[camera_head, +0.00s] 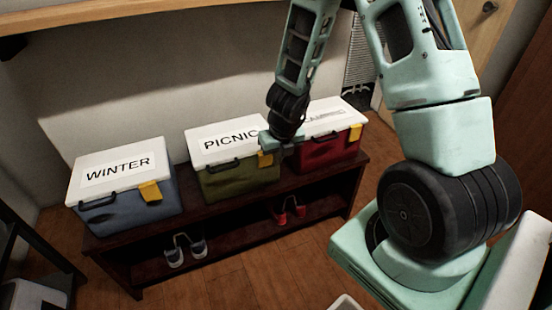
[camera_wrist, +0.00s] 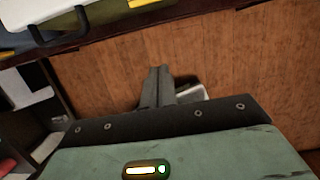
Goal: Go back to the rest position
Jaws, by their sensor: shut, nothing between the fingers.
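My gripper (camera_head: 274,152) is in front of the cooler boxes on the bench in the head view, overlapping the green PICNIC box and near the red box. In the wrist view its two fingers (camera_wrist: 158,80) are together, with nothing between them, pointing over the wooden floor. My arm comes down from the top of the head view and hides part of the red box's lid label. I cannot tell whether the gripper touches a box.
On the dark bench (camera_head: 135,260) stand a blue WINTER box (camera_head: 130,212), a green PICNIC box (camera_head: 235,186) and a red box (camera_head: 328,153). A dark rack is at left. Wooden floor (camera_head: 250,275) lies in front.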

